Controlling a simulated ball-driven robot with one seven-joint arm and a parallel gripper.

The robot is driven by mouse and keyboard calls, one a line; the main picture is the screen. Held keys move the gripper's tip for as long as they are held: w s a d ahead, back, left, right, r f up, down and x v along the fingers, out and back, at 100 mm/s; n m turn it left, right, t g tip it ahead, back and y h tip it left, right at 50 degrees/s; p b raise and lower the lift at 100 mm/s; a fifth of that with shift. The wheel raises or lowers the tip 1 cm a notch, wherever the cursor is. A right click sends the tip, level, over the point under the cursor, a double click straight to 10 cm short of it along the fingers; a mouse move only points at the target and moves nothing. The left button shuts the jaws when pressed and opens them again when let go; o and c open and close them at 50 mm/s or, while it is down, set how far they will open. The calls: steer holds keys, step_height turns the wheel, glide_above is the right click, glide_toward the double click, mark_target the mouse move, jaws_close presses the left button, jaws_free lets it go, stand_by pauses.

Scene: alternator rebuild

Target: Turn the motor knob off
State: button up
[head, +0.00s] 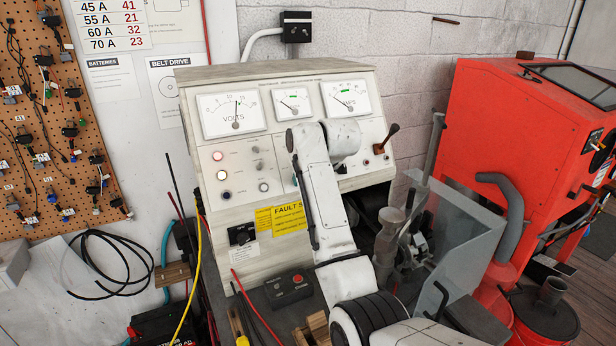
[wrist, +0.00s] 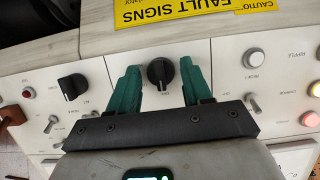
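The white test bench (head: 215,250) has a sloped control panel with meters, lamps, switches and knobs. In the wrist view, a black rotary knob (wrist: 160,73) sits between the two green fingers of my gripper (wrist: 160,68). The fingers are apart, one on each side of it, with visible gaps. A second black knob (wrist: 72,87) is on the panel to the left, outside the fingers. The knob labels are too small to read surely, so I cannot tell which is the motor knob. In the head view, my arm hides the gripper and the knob between its fingers.
A lever (head: 384,138) stands out at the panel's right. Toggle switches, including one (wrist: 253,103), and lamps (wrist: 254,59) flank the gripper. A yellow fault sign (head: 289,217) is below the panel. A red cabinet (head: 490,120) stands right, and a black box (head: 288,288) lies in front.

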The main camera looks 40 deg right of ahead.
steer(key=shift+o, duration=0.8)
steer(key=b+v, duration=0.2)
steer(key=v, duration=0.8)
steer(key=shift+s+r+b, duration=0.25)
steer(key=shift+s+b, duration=0.05)
steer(key=shift+b, duration=0.05)
steer(key=shift+a, duration=0.1)
